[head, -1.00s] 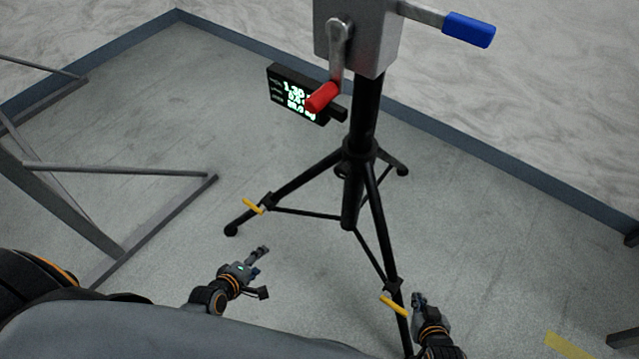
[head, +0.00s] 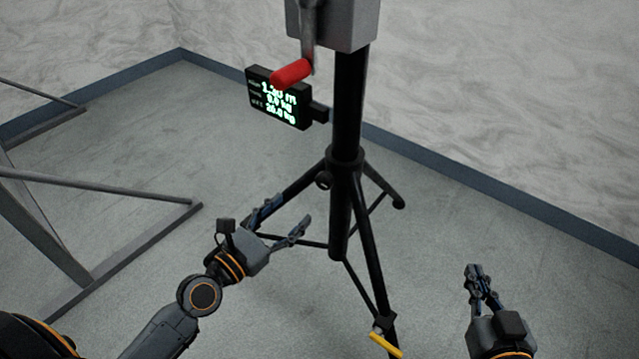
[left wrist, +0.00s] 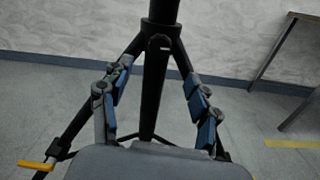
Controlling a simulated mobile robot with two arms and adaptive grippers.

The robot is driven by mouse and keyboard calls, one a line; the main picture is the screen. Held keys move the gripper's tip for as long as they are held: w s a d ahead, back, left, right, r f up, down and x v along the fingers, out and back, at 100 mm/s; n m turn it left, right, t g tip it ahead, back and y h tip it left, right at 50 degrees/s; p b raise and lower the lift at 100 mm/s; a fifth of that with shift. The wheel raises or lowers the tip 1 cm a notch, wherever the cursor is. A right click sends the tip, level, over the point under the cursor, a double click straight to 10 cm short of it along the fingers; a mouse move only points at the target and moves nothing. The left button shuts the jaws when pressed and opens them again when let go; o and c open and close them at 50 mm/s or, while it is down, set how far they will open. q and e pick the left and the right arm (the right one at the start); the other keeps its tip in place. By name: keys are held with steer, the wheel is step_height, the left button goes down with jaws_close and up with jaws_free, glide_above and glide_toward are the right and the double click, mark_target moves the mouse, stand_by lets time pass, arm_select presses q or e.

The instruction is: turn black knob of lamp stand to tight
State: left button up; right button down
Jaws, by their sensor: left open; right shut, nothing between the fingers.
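The black lamp stand (head: 347,100) stands upright on its tripod legs. In the left wrist view the knob (left wrist: 160,43) faces me near the top middle, beyond the fingertips. My left gripper (head: 289,211) is open and empty, low and to the left of the knob, apart from it. Its two blue-padded fingers (left wrist: 155,72) frame the stand's column in the wrist view. My right gripper (head: 478,272) is shut and empty, to the right of the stand.
A red-handled crank (head: 291,74) hangs from the grey box (head: 345,22) on the stand. A small display (head: 278,98) is fixed beside the column. A yellow lever (head: 386,345) is on the front leg. A grey metal frame (head: 110,185) stands at the left.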

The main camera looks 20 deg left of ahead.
mark_target(321, 184)
arm_select(q)
steer(key=x, duration=0.5)
steer(key=shift+w+d+r, duration=0.1)
steer(key=shift+w+d, duration=0.05)
steer(key=shift+w, duration=0.2)
steer(key=x, duration=0.3)
steer(key=shift+w+d, duration=0.15)
steer(key=shift+w, duration=0.25)
steer(key=shift+w+d, duration=0.2)
steer(key=shift+w, duration=0.35)
arm_select(e)
steer(key=shift+r, duration=0.1)
arm_select(q)
steer(key=c, duration=1.2)
